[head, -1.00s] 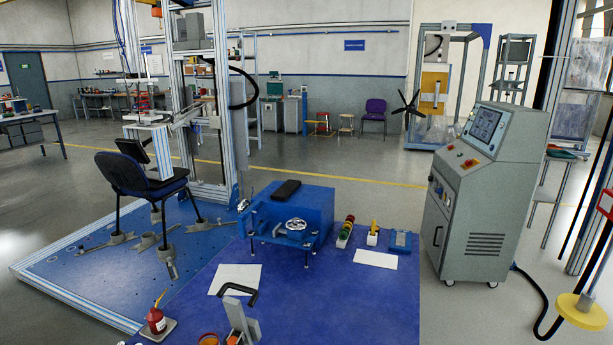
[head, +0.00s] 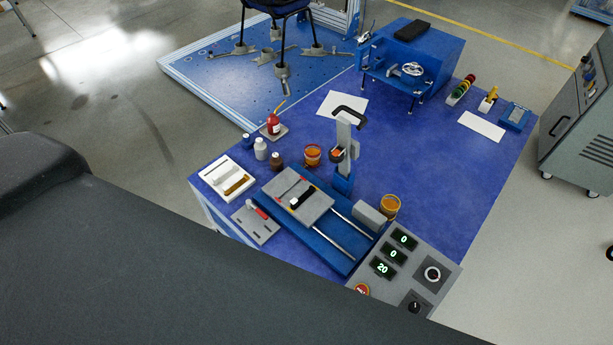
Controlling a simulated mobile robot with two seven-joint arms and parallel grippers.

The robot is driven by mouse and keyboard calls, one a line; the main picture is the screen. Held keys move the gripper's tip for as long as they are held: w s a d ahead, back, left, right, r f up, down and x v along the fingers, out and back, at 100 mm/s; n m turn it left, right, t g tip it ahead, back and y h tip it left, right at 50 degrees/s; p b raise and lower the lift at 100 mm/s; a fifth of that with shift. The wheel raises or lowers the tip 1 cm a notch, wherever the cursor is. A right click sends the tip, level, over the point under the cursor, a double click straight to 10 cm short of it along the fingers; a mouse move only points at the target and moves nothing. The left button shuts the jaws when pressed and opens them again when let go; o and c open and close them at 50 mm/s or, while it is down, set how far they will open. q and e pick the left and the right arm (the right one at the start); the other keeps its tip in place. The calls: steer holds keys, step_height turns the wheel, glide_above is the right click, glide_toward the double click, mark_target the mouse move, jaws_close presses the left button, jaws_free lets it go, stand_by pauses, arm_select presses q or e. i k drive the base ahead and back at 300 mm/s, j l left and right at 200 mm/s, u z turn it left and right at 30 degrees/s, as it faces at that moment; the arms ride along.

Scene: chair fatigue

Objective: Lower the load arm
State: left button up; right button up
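On the blue-topped table stands a small bench device with a blue base (head: 322,232) and a grey sliding plate (head: 297,196). At its far end a grey upright post (head: 343,158) stands, with a black hooked piece (head: 349,114) at its top. I cannot tell which part is the load arm. A grey control panel (head: 397,286) at the near right corner has green displays reading 0, 0 and 20, a red button (head: 361,289) and knobs. Neither of my grippers is in view.
On the table are a blue fixture box (head: 447,55), small bottles (head: 261,149), orange-topped jars (head: 312,155), a red oil can (head: 273,124) and white sheets (head: 482,126). Behind is a blue plate (head: 215,84) with chair legs. A grey console (head: 585,125) stands right. A dark shape covers the lower left.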

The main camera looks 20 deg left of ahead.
mark_target(351, 147)
steer(key=j+z, duration=0.15)
steer(key=z, duration=0.3)
steer(key=j+z, duration=0.2)
steer(key=z, duration=0.2)
steer(key=j+z, duration=0.2)
steer(key=z, duration=0.25)
steer(key=k+j+z, duration=0.2)
steer(key=j, duration=0.15)
steer(key=j+z, duration=0.25)
steer(key=j, duration=0.15)
steer(key=k+j, duration=0.2)
steer(key=j, duration=0.2)
steer(key=k+j+z, duration=0.1)
steer(key=j, duration=0.25)
steer(key=k+j, duration=0.3)
steer(key=j+z, duration=0.05)
steer(key=j, duration=0.05)
